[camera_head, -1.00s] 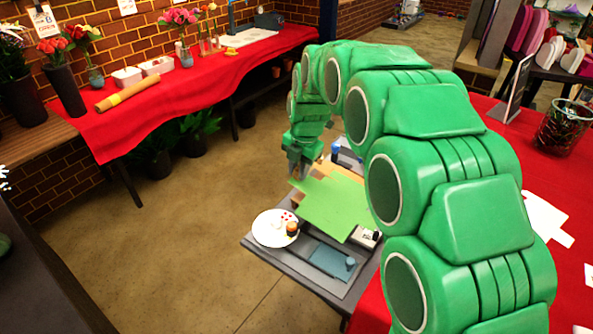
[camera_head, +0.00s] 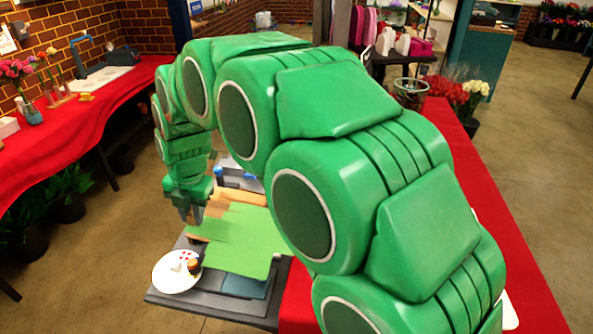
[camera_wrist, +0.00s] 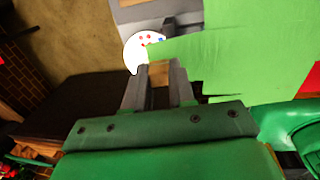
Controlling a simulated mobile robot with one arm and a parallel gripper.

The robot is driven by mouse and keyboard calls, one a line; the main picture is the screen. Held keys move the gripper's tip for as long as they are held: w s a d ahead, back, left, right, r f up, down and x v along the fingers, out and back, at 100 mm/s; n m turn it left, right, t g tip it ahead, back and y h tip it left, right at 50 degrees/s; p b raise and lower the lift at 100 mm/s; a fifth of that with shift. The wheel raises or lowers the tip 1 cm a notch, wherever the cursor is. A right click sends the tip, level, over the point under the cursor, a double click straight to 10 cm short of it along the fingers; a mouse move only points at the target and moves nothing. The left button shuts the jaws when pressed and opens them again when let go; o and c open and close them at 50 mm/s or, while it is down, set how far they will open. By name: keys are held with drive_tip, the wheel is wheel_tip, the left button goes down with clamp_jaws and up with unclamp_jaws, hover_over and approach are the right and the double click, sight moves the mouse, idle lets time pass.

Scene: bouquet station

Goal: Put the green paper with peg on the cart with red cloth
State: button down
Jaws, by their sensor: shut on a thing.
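The green paper (camera_head: 245,240) lies flat over the grey low cart (camera_head: 190,300) in the head view; I cannot tell whether it touches the surface below. Its wooden peg (camera_wrist: 160,73) sits between my fingers in the wrist view, at the paper's left edge. My gripper (camera_head: 190,214) is shut on the peg and points down. In the wrist view my gripper (camera_wrist: 160,85) has the green paper (camera_wrist: 245,45) spreading to its right. A red cloth (camera_head: 505,240) covers a long surface at right, partly hidden by my arm.
Another red-clothed table (camera_head: 60,135) runs along the left wall. Open floor lies between.

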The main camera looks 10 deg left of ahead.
drive_tip(key=w+d+r+m, duration=0.2)
drive_tip(key=d, duration=0.9)
drive_tip(key=w+d+r+m, duration=0.2)
drive_tip(key=d+m, duration=0.1)
drive_tip(key=d, duration=0.8)
drive_tip(key=s+d+r+m+h, duration=0.1)
drive_tip(key=s+d+m, duration=0.15)
drive_tip(key=d, duration=0.65)
drive_tip(key=s+d+m+h, duration=0.1)
drive_tip(key=s+d+m, duration=0.15)
drive_tip(key=d, duration=0.75)
drive_tip(key=shift+n, duration=0.5)
drive_tip(key=w+f, duration=0.3)
drive_tip(key=w, duration=0.1)
drive_tip(key=w+a+f, duration=0.1)
drive_tip(key=w+f, duration=0.2)
drive_tip(key=w, duration=0.1)
drive_tip(key=w+a+f, duration=0.1)
drive_tip(key=w+f, duration=0.2)
drive_tip(key=w, duration=0.1)
drive_tip(key=shift+w, duration=0.4)
drive_tip(key=shift+w+f, duration=0.15)
drive_tip(key=shift+f, duration=0.05)
drive_tip(key=shift+w+f, duration=0.1)
drive_tip(key=shift+f, duration=1.65)
